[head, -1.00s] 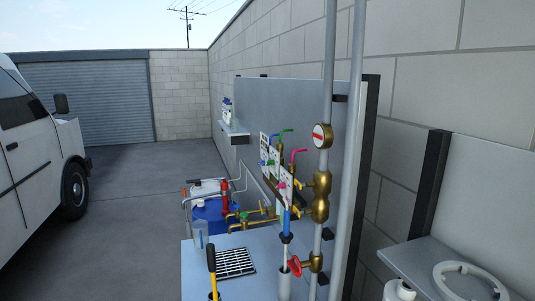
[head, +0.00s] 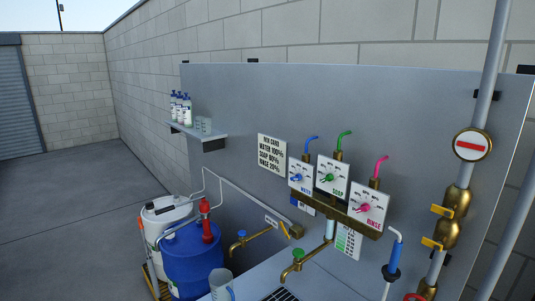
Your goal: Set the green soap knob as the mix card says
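The green soap knob (head: 328,177) sits on the middle white dial plate (head: 334,172), marked SOAP, on the grey panel. Its pointer direction is too small to read surely. The blue water knob (head: 297,178) is on the plate to its left, and the pink rinse knob (head: 363,208) on the plate to its right. The mix card (head: 271,154) hangs left of the plates. It lists water, apparently 100%, soap, apparently 80%, and rinse, apparently 20%; the digits are small. Neither of my grippers is in view.
Brass taps (head: 293,262) stick out below the dials. A blue drum (head: 193,262) and white containers stand at the lower left. A shelf (head: 196,131) holds bottles. A grey pipe (head: 484,75) with brass valves runs up the right. Open floor lies at the left.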

